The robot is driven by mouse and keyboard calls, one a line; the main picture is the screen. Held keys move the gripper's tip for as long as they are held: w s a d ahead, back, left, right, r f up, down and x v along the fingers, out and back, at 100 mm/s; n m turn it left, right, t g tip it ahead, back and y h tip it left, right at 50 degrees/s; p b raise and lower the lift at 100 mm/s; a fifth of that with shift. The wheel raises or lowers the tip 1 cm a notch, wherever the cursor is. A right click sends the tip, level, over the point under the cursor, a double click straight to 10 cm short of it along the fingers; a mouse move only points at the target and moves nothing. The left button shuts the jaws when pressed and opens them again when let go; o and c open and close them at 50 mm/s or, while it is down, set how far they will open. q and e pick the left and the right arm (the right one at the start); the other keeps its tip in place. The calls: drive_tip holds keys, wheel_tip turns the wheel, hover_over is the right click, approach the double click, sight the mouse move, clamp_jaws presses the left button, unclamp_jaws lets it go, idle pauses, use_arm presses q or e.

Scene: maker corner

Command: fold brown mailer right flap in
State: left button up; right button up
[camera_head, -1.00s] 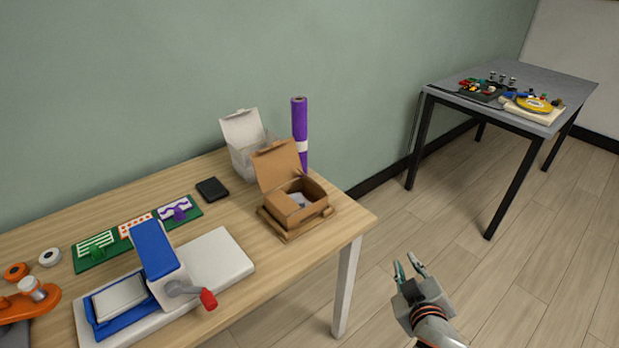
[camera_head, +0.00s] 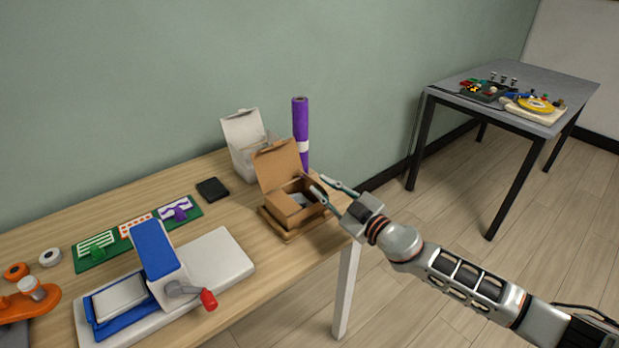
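The brown mailer (camera_head: 279,167) is a cardboard box with its lid raised at the back, standing near the right end of the wooden table. Something grey lies inside it. My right gripper (camera_head: 316,185) is at the mailer's right side, with its two fingers apart and pointing left towards it. One fingertip is close to the mailer's right wall and the other is farther back. The right flap is partly hidden by the fingers, and I cannot tell whether they touch it. My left gripper is not in view.
A white open box (camera_head: 241,129) and an upright purple roll (camera_head: 300,130) stand behind the mailer. A blue and white press (camera_head: 155,252) with a red-knobbed handle is at the front left. A black pad (camera_head: 212,188) lies left of the mailer. A grey table (camera_head: 560,84) stands at the far right.

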sight(298, 169)
drive_tip(key=b+x, duration=0.1)
drive_tip(key=x, duration=0.4)
drive_tip(key=shift+f, duration=0.1)
drive_tip(key=shift+w+a, duration=0.35)
drive_tip(key=shift+w, duration=0.05)
